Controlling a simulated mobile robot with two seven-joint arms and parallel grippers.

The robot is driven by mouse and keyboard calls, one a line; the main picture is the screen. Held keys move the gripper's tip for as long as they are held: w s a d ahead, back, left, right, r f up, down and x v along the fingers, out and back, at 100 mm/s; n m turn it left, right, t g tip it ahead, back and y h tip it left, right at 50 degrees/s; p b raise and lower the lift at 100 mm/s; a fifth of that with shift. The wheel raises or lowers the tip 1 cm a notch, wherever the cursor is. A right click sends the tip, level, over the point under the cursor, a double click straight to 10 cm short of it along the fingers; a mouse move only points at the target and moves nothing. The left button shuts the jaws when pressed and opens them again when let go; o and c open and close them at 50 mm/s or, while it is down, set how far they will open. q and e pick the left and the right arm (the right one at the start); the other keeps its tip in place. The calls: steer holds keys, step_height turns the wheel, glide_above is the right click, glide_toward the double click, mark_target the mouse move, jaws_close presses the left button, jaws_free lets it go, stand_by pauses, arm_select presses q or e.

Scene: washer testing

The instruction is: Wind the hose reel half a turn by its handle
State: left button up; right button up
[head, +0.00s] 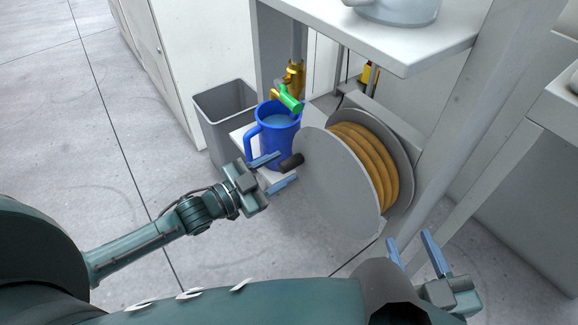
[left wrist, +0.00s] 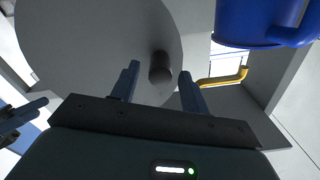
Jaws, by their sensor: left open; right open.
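The hose reel (head: 335,185) stands right of centre in the head view. It has a grey disc in front and an orange-brown hose (head: 362,160) wound behind it. Its dark handle (head: 291,161) sticks out from the disc's upper left. My left gripper (head: 272,172) is open, with its fingertips close to the handle. In the left wrist view the handle (left wrist: 160,68) lies ahead between the open fingers (left wrist: 158,85), nearer the right one; I cannot tell if they touch. My right gripper (head: 415,250) is open and empty at the lower right, apart from the reel.
A blue jug (head: 273,136) of water stands just behind my left gripper, under a brass tap with a green lever (head: 290,98). A grey bin (head: 228,112) is left of it. A white shelf (head: 425,50) overhangs the reel. The floor at left is clear.

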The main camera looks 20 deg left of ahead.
arm_select(q)
steer(key=shift+x, duration=1.65)
jaws_close()
